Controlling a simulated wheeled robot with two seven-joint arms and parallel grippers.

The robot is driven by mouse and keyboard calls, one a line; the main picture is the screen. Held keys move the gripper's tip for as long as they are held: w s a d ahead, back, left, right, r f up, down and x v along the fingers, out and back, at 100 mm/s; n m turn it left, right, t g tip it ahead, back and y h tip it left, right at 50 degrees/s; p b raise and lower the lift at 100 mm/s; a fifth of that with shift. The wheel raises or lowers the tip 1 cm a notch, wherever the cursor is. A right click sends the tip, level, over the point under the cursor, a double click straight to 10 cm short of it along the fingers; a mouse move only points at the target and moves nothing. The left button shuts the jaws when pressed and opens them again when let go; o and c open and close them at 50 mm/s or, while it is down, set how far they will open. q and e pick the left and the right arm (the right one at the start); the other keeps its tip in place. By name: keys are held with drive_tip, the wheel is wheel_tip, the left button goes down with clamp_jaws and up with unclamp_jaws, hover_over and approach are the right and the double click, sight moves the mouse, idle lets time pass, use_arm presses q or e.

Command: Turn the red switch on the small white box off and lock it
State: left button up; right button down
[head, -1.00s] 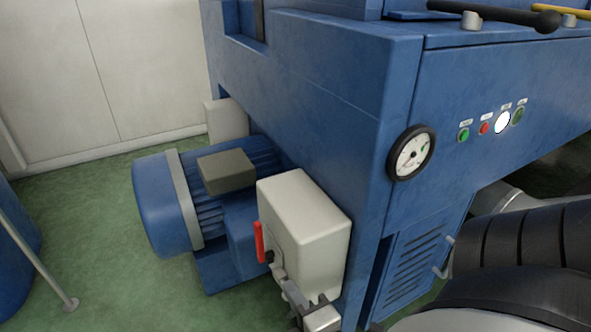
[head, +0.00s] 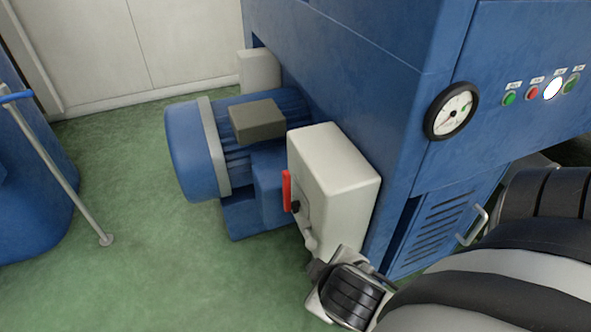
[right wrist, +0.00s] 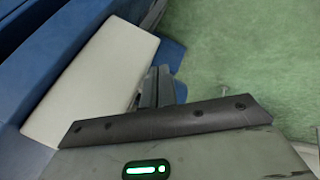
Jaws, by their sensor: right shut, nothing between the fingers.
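The small white box (head: 335,175) is mounted on the side of the blue machine. Its red switch (head: 287,190) is on the left-facing side, with the handle upright. My right gripper (head: 314,268) is just below the box's lower front corner, mostly seen from behind, apart from the switch. In the right wrist view, the fingers (right wrist: 155,86) are shut and empty beside the edge of the white box (right wrist: 92,82). The switch is hidden in that view. A small pale part below the switch is too unclear to identify. My left gripper is out of view.
A blue motor (head: 235,150) stands left of the box. The blue machine (head: 350,65) carries a round gauge (head: 451,111) and several buttons. A blue container (head: 30,185) and a grey post (head: 65,180) stand at the left. Green floor (head: 150,270) between is clear.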

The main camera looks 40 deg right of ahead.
drive_tip(key=w+a+r+t+y, duration=0.1)
drive_tip(key=w+a+t+y, duration=0.1)
drive_tip(key=a, duration=0.4)
drive_tip(key=w+a+r+m+t+y, duration=0.1)
drive_tip(key=w+a+t+y, duration=0.2)
drive_tip(key=a+y, duration=0.3)
drive_tip(key=shift+a+r+t, duration=0.25)
drive_tip(key=shift+a+t, duration=0.4)
drive_tip(key=shift+t, duration=0.05)
